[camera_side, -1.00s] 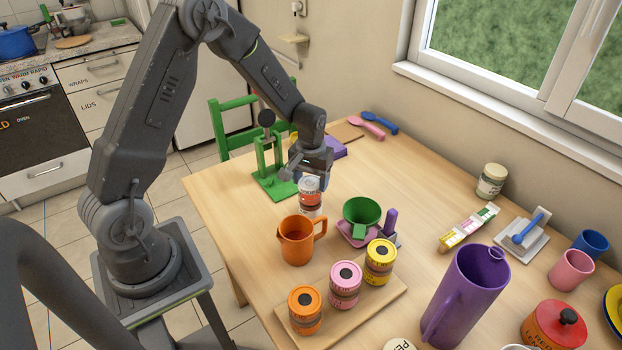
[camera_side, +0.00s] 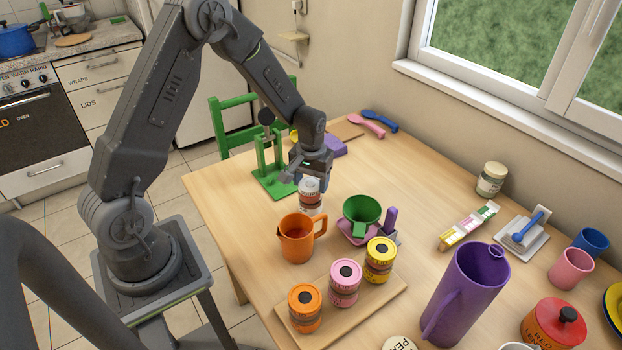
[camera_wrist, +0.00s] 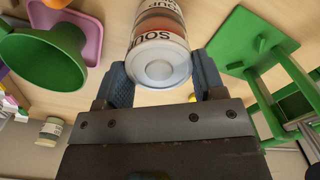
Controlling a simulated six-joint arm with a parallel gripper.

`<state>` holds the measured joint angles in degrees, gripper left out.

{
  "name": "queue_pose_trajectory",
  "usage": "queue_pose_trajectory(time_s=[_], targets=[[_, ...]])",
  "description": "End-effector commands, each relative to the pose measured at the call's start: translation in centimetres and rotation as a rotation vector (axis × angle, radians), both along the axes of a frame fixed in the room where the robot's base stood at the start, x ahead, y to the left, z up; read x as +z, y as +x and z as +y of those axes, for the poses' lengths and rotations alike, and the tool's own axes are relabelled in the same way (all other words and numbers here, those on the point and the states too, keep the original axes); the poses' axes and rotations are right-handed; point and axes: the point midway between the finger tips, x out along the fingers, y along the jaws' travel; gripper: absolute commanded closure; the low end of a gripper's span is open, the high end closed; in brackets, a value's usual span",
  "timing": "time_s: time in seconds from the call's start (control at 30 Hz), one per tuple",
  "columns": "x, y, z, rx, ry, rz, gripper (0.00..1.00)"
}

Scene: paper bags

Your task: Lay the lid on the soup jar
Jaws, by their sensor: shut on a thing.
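The soup jar (camera_side: 310,201) stands upright on the table behind the orange jug. It has an orange-red band, and its label reads SOUP in the wrist view (camera_wrist: 155,22). A pale, whitish round lid (camera_wrist: 158,71) with a raised middle is at the jar's top end. My gripper (camera_side: 309,176) points down over the jar. Its two fingers, either side of the lid in the wrist view (camera_wrist: 162,80), are shut on it. The lid appears level and in line with the jar. I cannot tell whether a thin gap remains between them.
The orange jug (camera_side: 297,240) stands close in front. A green funnel (camera_side: 361,212) on a pink piece is to the right, and a green stand (camera_side: 272,180) to the left. Several lidded jars stand on a board (camera_side: 368,303). A purple pitcher (camera_side: 466,297) is further right.

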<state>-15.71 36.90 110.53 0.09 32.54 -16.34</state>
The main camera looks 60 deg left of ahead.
Motion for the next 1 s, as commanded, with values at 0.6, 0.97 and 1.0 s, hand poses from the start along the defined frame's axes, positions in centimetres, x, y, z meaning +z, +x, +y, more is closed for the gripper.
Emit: queue_pose_trajectory(time_s=[0.6,0.97,1.0], targets=[[-0.73,-0.01,0.00,0.000,0.000,0.000,0.12],[-0.27,0.03,0.01,0.000,0.001,-0.002,0.07],[0.07,0.06,0.01,0.000,0.001,-0.003,0.07]])
